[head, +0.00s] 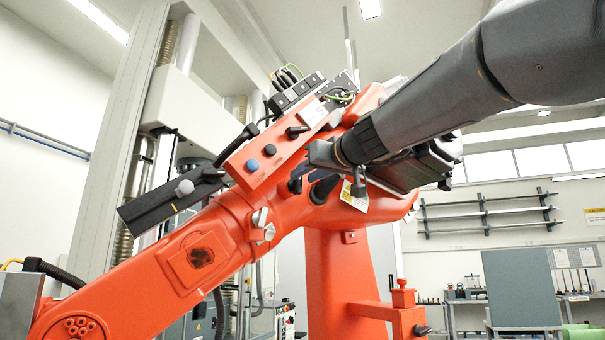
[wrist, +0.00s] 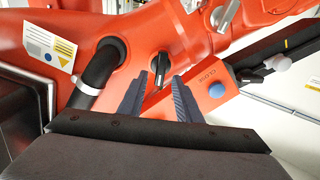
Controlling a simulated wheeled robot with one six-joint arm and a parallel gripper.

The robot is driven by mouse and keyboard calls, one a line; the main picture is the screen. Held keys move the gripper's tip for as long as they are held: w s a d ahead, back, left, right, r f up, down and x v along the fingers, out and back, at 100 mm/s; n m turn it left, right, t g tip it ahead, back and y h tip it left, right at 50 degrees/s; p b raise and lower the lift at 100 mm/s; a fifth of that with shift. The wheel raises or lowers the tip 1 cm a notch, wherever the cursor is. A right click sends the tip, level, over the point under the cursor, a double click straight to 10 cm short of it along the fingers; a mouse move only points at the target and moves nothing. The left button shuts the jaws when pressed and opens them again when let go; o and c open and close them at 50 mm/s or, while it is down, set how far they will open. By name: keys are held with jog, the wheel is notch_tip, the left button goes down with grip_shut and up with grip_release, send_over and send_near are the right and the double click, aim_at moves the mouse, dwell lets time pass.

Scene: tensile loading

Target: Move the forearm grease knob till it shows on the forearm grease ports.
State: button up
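A black knob with a pale line on its face (wrist: 160,65) stands on the orange forearm casting (wrist: 190,40) in the wrist view; it looks like the forearm grease knob. In the head view a small dark knob (head: 295,186) on the orange arm seems to be the same one. My gripper (wrist: 159,82) is open, its two ribbed fingers either side of the knob in the picture, with a gap on both sides. I see no contact. In the head view my gripper (head: 335,172) is beside the orange arm. Port markings around the knob are too small to read.
An orange control bar with a blue button (wrist: 217,90) lies close to the right finger. A black hose (wrist: 100,70) curves at left, near a warning label (wrist: 50,50). A black rail with a pale knob (head: 185,187) juts out left in the head view.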

aim_at(296, 185)
jog(key=x, duration=0.2)
jog(key=shift+w+a+p, duration=0.15)
jog(key=shift+w+p, duration=0.1)
jog(key=shift+p, duration=0.15)
grip_shut()
